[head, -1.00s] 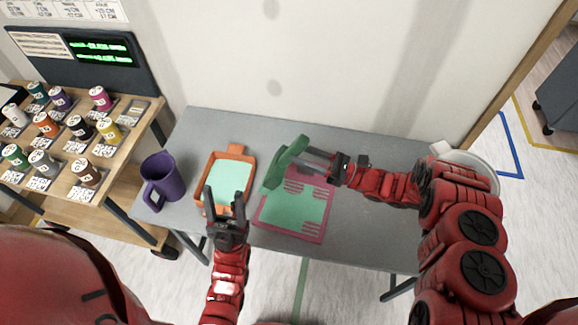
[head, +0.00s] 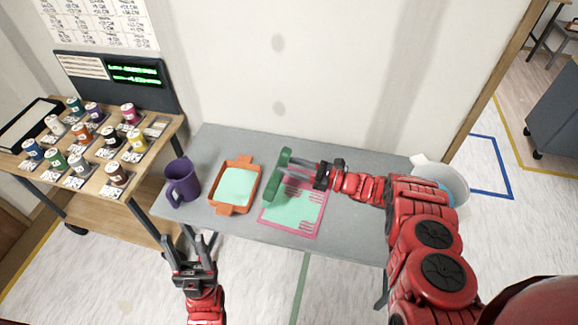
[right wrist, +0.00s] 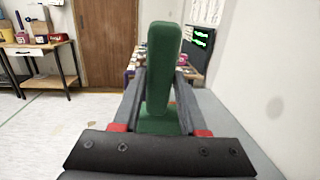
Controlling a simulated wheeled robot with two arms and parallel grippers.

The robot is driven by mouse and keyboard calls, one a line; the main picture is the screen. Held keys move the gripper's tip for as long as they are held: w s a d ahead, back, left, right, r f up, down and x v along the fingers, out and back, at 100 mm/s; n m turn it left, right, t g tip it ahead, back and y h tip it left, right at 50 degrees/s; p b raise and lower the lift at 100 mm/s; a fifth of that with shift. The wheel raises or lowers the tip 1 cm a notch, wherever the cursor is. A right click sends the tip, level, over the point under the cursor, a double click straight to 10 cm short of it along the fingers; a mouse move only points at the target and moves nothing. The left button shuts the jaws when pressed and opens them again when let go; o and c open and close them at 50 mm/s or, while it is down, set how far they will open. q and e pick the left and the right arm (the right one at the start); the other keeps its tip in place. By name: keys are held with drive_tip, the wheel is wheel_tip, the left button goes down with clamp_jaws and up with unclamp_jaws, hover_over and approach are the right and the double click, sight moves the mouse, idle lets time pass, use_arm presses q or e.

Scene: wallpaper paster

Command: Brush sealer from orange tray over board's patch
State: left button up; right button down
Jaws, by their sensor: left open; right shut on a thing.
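The orange tray (head: 222,208) stands on the grey table with pale mint sealer (head: 237,187) in it. To its right lies the pink-edged board (head: 300,232) with a large mint patch (head: 295,210) and pink slots along its edges. My right gripper (head: 300,165) is shut on the green brush (head: 279,176), over the board's left edge beside the tray. I cannot tell whether the brush touches the board. In the right wrist view the brush (right wrist: 164,65) stands between the fingers. My left gripper (head: 192,243) is open and empty, in front of the table's near edge.
A purple mug (head: 183,182) stands left of the tray. A white bucket (head: 440,180) is at the table's right end, partly behind my right arm. A wooden cart (head: 138,208) at left holds several paint pots. The wall rises behind the table.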

wheel_tip(320, 180, down, 6)
drive_tip(key=b, duration=0.8)
drive_tip(key=shift+f+b, duration=0.25)
drive_tip(key=shift+b, duration=0.05)
drive_tip(key=shift+f, duration=1.2)
idle(1.5)
drive_tip(key=shift+s, duration=0.1)
drive_tip(key=w+b+v, duration=0.1)
drive_tip(key=b+v, duration=0.2)
drive_tip(key=v, duration=0.4)
drive_tip(key=w+d+b+v, duration=0.1)
drive_tip(key=w+b+v, duration=0.1)
drive_tip(key=v, duration=0.6)
drive_tip(key=shift+d+r+b, duration=0.25)
drive_tip(key=shift+r+b, duration=0.15)
drive_tip(key=shift+b, duration=0.3)
idle(1.1)
